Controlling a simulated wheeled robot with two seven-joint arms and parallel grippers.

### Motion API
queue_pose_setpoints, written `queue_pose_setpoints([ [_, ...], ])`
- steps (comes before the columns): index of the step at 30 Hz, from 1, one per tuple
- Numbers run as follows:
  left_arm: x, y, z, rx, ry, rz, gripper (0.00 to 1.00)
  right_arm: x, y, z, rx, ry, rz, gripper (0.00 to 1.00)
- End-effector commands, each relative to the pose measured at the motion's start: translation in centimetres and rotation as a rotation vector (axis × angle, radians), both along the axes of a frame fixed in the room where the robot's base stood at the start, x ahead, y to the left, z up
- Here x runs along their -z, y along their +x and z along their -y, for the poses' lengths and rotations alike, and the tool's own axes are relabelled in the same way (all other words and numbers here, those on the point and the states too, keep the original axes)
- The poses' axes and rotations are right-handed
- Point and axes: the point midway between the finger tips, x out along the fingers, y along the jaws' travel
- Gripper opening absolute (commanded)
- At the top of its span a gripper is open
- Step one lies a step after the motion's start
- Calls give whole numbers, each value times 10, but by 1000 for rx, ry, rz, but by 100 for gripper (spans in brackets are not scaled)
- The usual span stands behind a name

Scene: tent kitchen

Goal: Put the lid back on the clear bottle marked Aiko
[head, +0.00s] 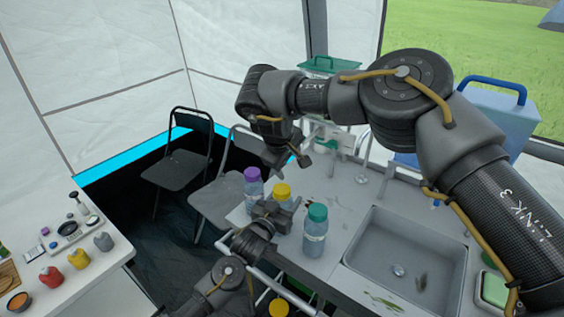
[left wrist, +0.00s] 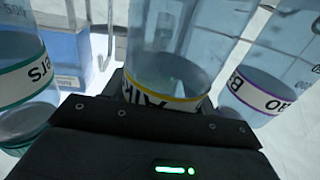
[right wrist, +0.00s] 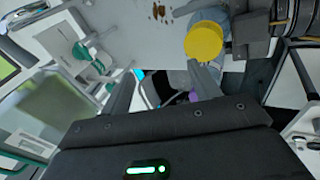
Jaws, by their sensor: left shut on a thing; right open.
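The clear Aiko bottle, with a yellow-edged label (left wrist: 165,98), stands between the fingers of my left gripper (head: 276,213). That gripper is shut on it low down. A yellow lid (head: 281,191) sits at the bottle's top; how firmly it is seated, I cannot tell. In the right wrist view the yellow lid (right wrist: 203,40) shows close beside one finger, and its bottle is mostly hidden. My right gripper (head: 288,164) is open and empty, above and behind the bottles.
A purple-lidded bottle (head: 253,188) stands left of the Aiko bottle and a teal-lidded bottle (head: 315,232) right of it, both close. A sink (head: 398,262) lies to the right. Folding chairs (head: 177,165) stand behind. Another yellow round thing (head: 279,308) shows low down near my left arm.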

Motion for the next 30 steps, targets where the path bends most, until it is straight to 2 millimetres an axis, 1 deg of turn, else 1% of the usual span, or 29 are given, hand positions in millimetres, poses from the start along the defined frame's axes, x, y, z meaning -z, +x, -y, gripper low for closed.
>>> queue_pose_setpoints([
  [6, 0, 0, 0, 0, 0, 0, 0, -3, 6, 3, -475, -220, -134, 62],
  [14, 0, 0, 0, 0, 0, 0, 0, -7, 10, 5, -1075, -448, -291, 62],
  [18, 0, 0, 0, 0, 0, 0, 0, -11, 11, 5, -1410, -558, -363, 62],
  [23, 0, 0, 0, 0, 0, 0, 0, -14, 11, 5, -1802, -670, -428, 62],
  [30, 0, 0, 0, 0, 0, 0, 0, -17, 8, 2, -2409, -813, -476, 62],
])
